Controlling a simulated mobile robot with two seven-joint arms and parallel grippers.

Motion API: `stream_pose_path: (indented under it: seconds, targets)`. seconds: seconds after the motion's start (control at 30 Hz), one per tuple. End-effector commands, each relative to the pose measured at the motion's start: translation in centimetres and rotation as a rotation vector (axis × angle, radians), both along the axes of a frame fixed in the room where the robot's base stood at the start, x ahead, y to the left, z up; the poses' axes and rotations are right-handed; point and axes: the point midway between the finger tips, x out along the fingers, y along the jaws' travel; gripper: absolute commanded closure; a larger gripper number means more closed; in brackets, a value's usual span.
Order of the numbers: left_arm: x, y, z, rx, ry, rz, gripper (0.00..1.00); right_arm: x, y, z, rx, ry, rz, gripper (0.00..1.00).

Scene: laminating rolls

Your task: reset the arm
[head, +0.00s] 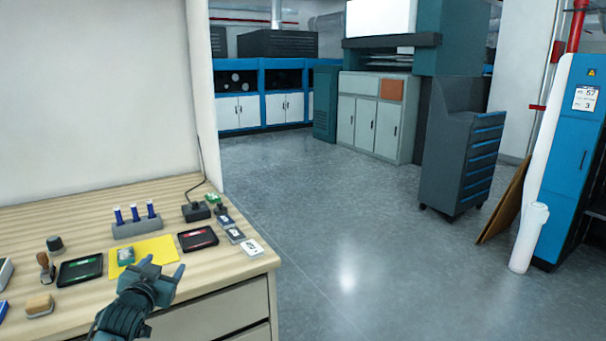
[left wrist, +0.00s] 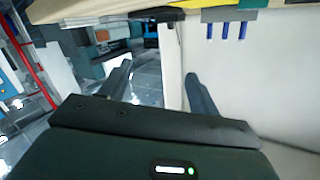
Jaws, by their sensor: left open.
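My left gripper (head: 164,267) is at the front edge of the wooden desk (head: 262,265), in front of a yellow sheet (head: 158,248). Its two fingers are apart with nothing between them. In the left wrist view the open gripper (left wrist: 158,78) also shows empty, with the desk edge along the top of the picture. My right gripper is in neither view.
The desk holds a blue-capped marker stand (head: 137,227), a red-and-black pad (head: 198,239) and several small items. A grey drawer cart (head: 458,160) stands on open floor. A white roll (head: 529,240) stands by a blue cabinet (head: 568,150) at right.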

Motion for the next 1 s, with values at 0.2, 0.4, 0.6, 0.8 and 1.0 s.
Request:
stream_pose_path:
  seconds: [0.2,0.4,0.6,0.8,1.0]
  targets:
    - [-7.4,-5.3,-8.9,-0.035,0.125,-0.085,0.38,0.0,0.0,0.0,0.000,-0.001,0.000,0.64]
    - [-18.8,-11.4,-16.5,-0.119,0.277,-0.168,0.38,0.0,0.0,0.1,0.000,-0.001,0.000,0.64]
    - [-30.1,-15.9,-19.6,-0.225,0.412,-0.211,0.38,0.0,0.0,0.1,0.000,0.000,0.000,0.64]
    - [-35.6,-17.8,-19.9,-0.286,0.477,-0.219,0.38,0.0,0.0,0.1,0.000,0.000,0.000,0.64]
    - [-36.3,-18.0,-19.8,-0.295,0.487,-0.220,0.38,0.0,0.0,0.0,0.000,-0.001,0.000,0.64]
